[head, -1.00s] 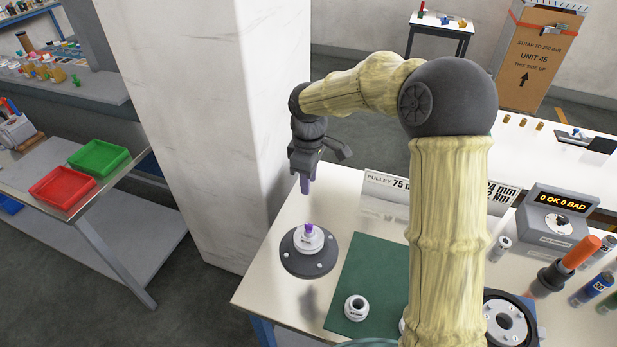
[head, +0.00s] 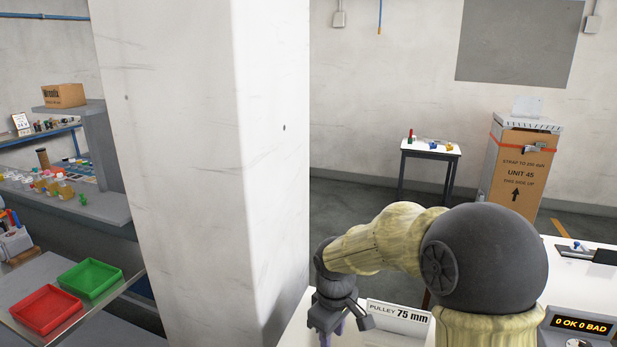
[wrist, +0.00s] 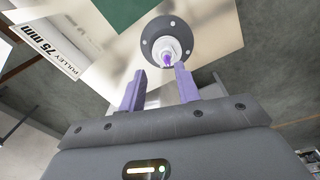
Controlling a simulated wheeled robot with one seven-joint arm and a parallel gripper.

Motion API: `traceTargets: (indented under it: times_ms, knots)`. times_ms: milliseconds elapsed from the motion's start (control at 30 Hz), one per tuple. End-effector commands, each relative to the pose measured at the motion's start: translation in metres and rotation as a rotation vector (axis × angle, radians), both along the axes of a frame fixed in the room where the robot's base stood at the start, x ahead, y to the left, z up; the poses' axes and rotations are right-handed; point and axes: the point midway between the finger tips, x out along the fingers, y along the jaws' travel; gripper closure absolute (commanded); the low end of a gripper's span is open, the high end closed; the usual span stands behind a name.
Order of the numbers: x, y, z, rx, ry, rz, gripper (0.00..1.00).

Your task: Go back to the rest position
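My gripper (wrist: 160,82) has two purple fingers that stand apart with nothing between them. It is open and empty. In the head view my gripper (head: 331,338) hangs at the bottom edge beside the pillar, its fingertips partly cut off. In the wrist view a white pulley-like part (wrist: 178,47) with a purple top sits on a dark round base (wrist: 155,31), beyond the fingertips and apart from them. A green mat (wrist: 127,12) lies near it. The base and the mat are out of the head view.
A large white pillar (head: 205,170) stands close to my gripper's left. A sign reading "PULLEY 75 mm" (head: 398,316) stands just right of it. Red (head: 47,309) and green (head: 90,277) trays lie on a side table. A counter display (head: 583,325) reads "0 OK 0 BAD".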

Motion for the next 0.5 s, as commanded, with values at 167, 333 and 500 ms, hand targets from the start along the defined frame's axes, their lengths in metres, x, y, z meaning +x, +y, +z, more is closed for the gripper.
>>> traceTargets:
  times_ms: [167, 333, 500]
  knots:
    - [-0.05, -0.046, -0.005, 0.028, -0.059, -0.319, 0.67]
    - [-0.1, -0.082, -0.012, 0.082, -0.12, -0.635, 0.67]
    - [-0.132, -0.101, -0.017, 0.128, -0.16, -0.842, 0.67]
